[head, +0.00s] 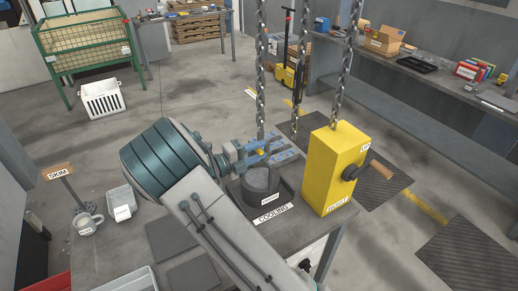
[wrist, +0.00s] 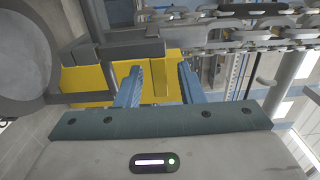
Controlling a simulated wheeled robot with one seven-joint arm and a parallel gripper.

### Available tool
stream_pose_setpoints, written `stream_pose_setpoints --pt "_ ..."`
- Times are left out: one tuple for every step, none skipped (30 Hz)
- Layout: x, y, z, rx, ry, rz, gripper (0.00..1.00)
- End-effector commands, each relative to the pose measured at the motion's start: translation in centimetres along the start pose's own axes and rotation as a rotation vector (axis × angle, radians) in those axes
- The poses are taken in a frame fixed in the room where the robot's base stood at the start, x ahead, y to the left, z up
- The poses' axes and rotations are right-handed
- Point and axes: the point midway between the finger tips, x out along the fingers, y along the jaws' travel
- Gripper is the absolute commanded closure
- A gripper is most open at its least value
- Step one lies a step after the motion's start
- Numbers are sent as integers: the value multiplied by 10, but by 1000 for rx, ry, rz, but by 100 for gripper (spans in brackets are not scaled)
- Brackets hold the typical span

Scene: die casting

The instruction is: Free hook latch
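My gripper (head: 280,148) reaches in from the left above the cooling spot, beside the hanging chain. In the wrist view its two blue fingers (wrist: 160,72) stand apart. The hook's full shape is hidden.
A dark round container (head: 260,182) stands at the COOLING label, just below my gripper. A yellow HOIST box (head: 333,170) stands close to the right. Other chains (head: 345,75) hang nearby.

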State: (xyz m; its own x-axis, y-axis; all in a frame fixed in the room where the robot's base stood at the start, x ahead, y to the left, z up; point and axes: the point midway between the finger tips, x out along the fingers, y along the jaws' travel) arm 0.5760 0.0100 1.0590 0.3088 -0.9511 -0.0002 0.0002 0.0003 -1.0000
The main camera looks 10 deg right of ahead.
Motion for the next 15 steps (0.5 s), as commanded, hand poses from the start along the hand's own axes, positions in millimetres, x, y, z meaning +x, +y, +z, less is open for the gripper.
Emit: stream_pose_setpoints --pt "3 0 0 -1 1 -1 65" --pt "4 0 0 -1 0 -1 65" --pt "5 0 0 -1 0 -1 65" --pt "5 0 0 -1 0 -1 65" --pt "6 0 0 -1 0 -1 65" --pt "6 0 0 -1 0 -1 65" --pt "6 0 0 -1 0 -1 65" --pt "6 0 0 -1 0 -1 65" --pt "6 0 0 -1 0 0 65" --pt "6 0 0 -1 0 0 65" --pt "6 0 0 -1 0 0 68" --pt "5 0 0 -1 0 0 79" --pt "5 0 0 -1 0 0 88" --pt "5 0 0 -1 0 0 96" --pt "5 0 0 -1 0 0 100"
